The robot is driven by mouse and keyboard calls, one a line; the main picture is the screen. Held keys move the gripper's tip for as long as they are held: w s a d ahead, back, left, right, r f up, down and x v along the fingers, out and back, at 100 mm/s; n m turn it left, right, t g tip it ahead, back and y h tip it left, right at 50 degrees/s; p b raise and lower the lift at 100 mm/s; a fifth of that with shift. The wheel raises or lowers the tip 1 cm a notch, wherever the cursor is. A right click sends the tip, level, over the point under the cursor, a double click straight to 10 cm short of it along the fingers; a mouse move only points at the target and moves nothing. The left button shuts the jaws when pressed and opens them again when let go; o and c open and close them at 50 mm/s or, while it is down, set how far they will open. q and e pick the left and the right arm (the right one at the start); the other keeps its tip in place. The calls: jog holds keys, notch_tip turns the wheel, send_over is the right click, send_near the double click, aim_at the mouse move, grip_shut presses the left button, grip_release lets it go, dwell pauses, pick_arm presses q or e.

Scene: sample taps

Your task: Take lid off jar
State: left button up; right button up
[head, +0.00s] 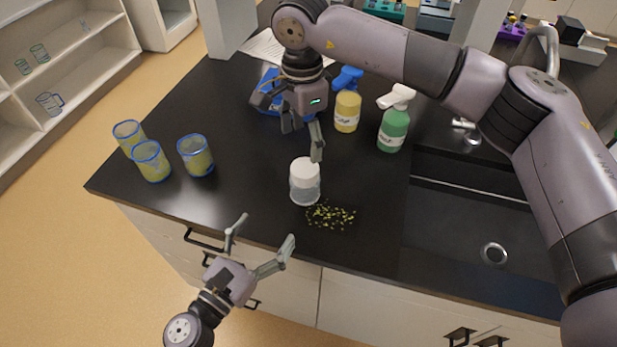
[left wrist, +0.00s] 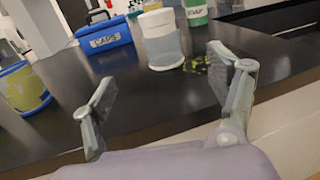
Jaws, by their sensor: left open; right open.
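The jar (head: 304,190) stands upright on the black counter, clear-bodied with a white lid (head: 305,169) on top. In the left wrist view the jar (left wrist: 163,48) and its lid (left wrist: 156,18) show beyond my fingers. My right gripper (head: 302,140) is open and empty, just above and behind the lid, with one finger close to it; I cannot tell if it touches. My left gripper (head: 264,232) is open and empty at the counter's front edge, to the lower left of the jar; its fingers also show in the left wrist view (left wrist: 168,95).
Small yellow-green bits (head: 330,215) lie in front of the jar. Several blue-rimmed beakers (head: 196,156) stand at the left. A yellow spray bottle (head: 347,110) and a green one (head: 393,128) stand behind. A blue bin (left wrist: 106,36) labelled CAPS is behind the jar. A sink (head: 470,215) lies right.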

aim_at(305, 179)
pick_arm(q)
jog(key=shift+w+d+r, duration=0.2)
jog(key=shift+w+d, duration=0.1)
jog(key=shift+w, duration=0.2)
pick_arm(e)
jog(key=shift+s+a+r, duration=0.1)
jog(key=shift+s+a, duration=0.05)
jog(key=shift+s, duration=0.2)
pick_arm(q)
jog(key=x, duration=1.5)
jog(key=shift+f, duration=0.2)
pick_arm(e)
jog(key=shift+w+d+f, duration=0.2)
jog(key=shift+w+d, duration=0.1)
jog(key=shift+w, duration=0.15)
jog(key=shift+s, duration=0.1)
pick_arm(q)
jog(key=shift+s+r, duration=0.1)
pick_arm(e)
jog(key=shift+a, duration=0.1)
pick_arm(q)
jog(key=shift+c, duration=0.5)
